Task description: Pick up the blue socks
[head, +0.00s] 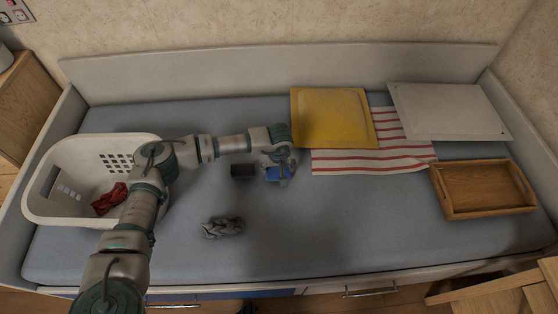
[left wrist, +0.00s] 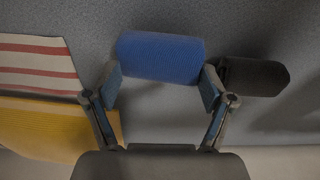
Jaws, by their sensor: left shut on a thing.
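The blue socks (head: 279,173) are a small folded bundle on the grey-blue mattress, near its middle. My left gripper (head: 283,165) reaches them from above and is shut on them. In the left wrist view the blue socks (left wrist: 160,58) sit between the two fingertips (left wrist: 160,85), with a finger against each end. I cannot tell whether the socks are clear of the mattress. My right gripper is not in view.
A black bundle (head: 243,170) lies close beside the blue socks, and also shows in the left wrist view (left wrist: 252,76). A grey bundle (head: 222,228) lies nearer. A white basket (head: 48,205) holding a red cloth (head: 109,198) stands left.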

